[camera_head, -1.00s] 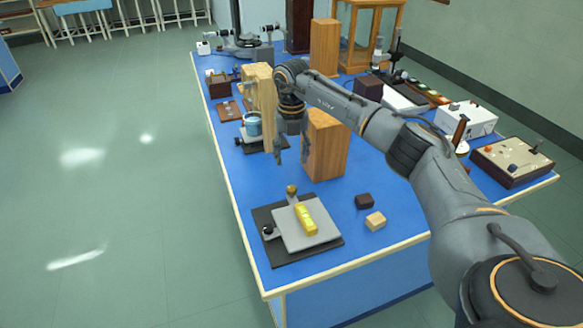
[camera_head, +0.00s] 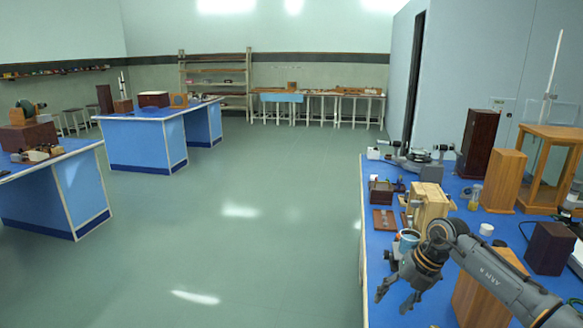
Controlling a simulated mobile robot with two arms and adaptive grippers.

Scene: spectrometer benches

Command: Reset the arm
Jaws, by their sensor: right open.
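My right arm comes in from the lower right of the head view. Its dark grey gripper (camera_head: 393,301) hangs with its fingers apart and empty, pointing down and left over the near left part of the blue bench (camera_head: 376,262). Just behind it in the picture stand a small blue cup (camera_head: 408,241) and a pale wooden block assembly (camera_head: 428,205). The arm partly hides a tall wooden block (camera_head: 478,303). My left gripper is not in view.
A spectrometer (camera_head: 424,168), a dark tall box (camera_head: 478,143), a wooden block (camera_head: 502,181) and a wood-framed case (camera_head: 549,165) stand farther back. Other blue benches (camera_head: 138,142) are at the left. The green floor between is clear.

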